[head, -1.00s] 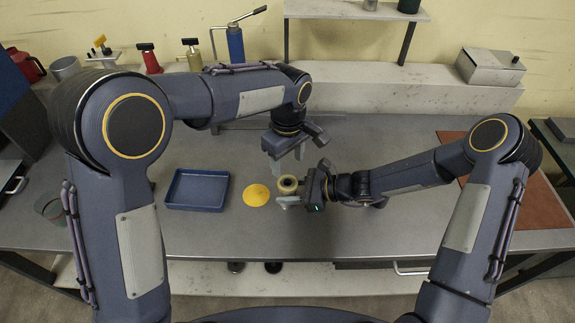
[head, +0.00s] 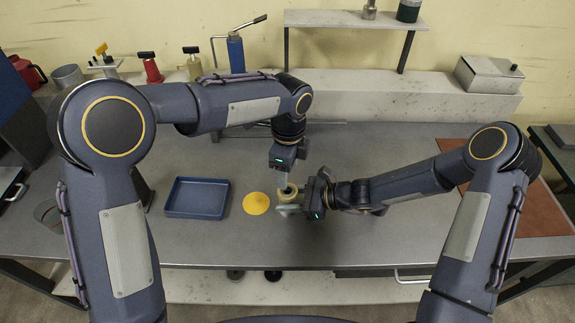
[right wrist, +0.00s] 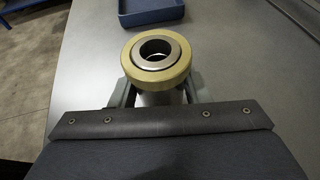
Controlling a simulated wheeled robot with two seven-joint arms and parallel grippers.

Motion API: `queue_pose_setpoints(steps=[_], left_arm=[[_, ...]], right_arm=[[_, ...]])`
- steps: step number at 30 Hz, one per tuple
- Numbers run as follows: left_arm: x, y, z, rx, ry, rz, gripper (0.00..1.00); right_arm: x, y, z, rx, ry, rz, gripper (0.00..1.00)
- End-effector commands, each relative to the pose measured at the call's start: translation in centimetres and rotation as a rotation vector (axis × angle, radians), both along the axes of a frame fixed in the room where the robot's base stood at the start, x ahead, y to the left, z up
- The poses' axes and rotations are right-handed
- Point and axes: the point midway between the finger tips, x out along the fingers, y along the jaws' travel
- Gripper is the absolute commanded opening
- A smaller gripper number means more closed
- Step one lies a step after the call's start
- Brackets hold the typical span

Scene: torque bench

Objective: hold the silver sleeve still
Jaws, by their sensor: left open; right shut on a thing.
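The silver sleeve (right wrist: 160,98) stands upright between the fingers of my right gripper (right wrist: 157,92), which is shut on it. A brass-coloured collar (right wrist: 184,76) with a silver ring inside and a dark central hole sits at its top. In the head view the collar (head: 288,194) shows just left of my right gripper (head: 289,206), and the sleeve below is mostly hidden. My left gripper (head: 284,180) is open, points down and is close above the collar. I cannot tell whether its fingertips touch it.
A yellow disc (head: 256,203) lies on the bench just left of the grippers. A blue tray (head: 197,213) is further left. A brown mat (head: 545,205) lies at the right. The bench in front of the grippers is clear.

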Motion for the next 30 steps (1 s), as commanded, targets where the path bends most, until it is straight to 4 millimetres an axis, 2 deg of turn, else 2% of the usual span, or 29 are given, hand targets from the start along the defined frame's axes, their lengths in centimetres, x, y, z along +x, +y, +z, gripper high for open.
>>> queue_pose_setpoints(steps=[9, 16, 22, 26, 30], left_arm=[[0.1, 0.0, 0.1, -0.014, 0.0, -0.831, 0.56], [0.2, 0.1, 0.3, -0.019, -0.002, -1.347, 0.56], [0.2, 0.1, 0.4, -0.018, -0.003, -1.585, 0.56], [0.2, 0.0, -0.1, -0.02, -0.002, -1.633, 0.56], [0.2, 0.1, -1.9, -0.02, 0.001, -1.637, 0.56]], right_arm=[[0.0, 0.0, 0.0, 0.0, 0.0, 0.0, 0.0], [0.0, 0.0, 0.0, 0.0, 0.0, -0.001, 0.0], [0.0, 0.0, 0.0, 0.0, 0.0, 0.0, 0.0], [0.0, 0.0, 0.0, 0.0, 0.0, 0.0, 0.0], [0.0, 0.0, 0.0, 0.0, 0.0, 0.0, 0.0]])
